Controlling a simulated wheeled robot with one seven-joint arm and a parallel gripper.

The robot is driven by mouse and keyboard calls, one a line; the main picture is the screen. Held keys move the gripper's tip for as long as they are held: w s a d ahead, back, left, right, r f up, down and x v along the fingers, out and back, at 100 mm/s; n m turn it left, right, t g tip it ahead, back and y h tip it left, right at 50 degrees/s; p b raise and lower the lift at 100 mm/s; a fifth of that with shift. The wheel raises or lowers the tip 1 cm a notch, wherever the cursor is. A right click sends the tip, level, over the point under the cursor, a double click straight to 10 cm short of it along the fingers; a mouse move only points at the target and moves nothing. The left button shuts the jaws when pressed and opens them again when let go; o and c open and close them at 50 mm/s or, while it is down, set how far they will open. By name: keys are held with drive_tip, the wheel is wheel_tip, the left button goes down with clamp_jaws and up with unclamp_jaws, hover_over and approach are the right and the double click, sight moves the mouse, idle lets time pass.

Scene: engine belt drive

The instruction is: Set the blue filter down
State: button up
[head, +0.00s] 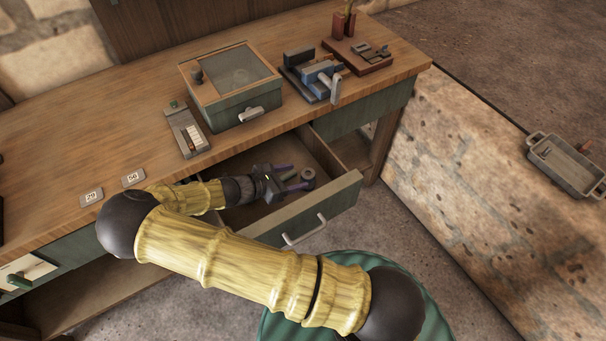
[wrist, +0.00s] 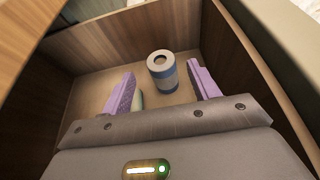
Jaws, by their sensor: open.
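The blue filter is a short cylinder with a pale top, a dark round hole and a blue band (wrist: 164,78). It stands upright on the drawer floor in the wrist view. It also shows small in the head view (head: 307,174), inside the open drawer (head: 330,205). My gripper (wrist: 160,84) is open, with its purple fingers on either side of the filter and a visible gap to each. In the head view my gripper (head: 293,177) reaches down into the drawer. A greenish object (wrist: 138,100), partly hidden, lies beside the left finger.
Wooden drawer walls stand close around my gripper. On the workbench (head: 110,120) above are a green box with a glass lid (head: 235,85), a grey device (head: 187,130), a blue vise-like fixture (head: 318,78) and number tags (head: 133,177). A grey metal tray (head: 565,165) lies at right.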

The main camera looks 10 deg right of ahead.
drive_tip(key=v, duration=0.6)
idle(1.2)
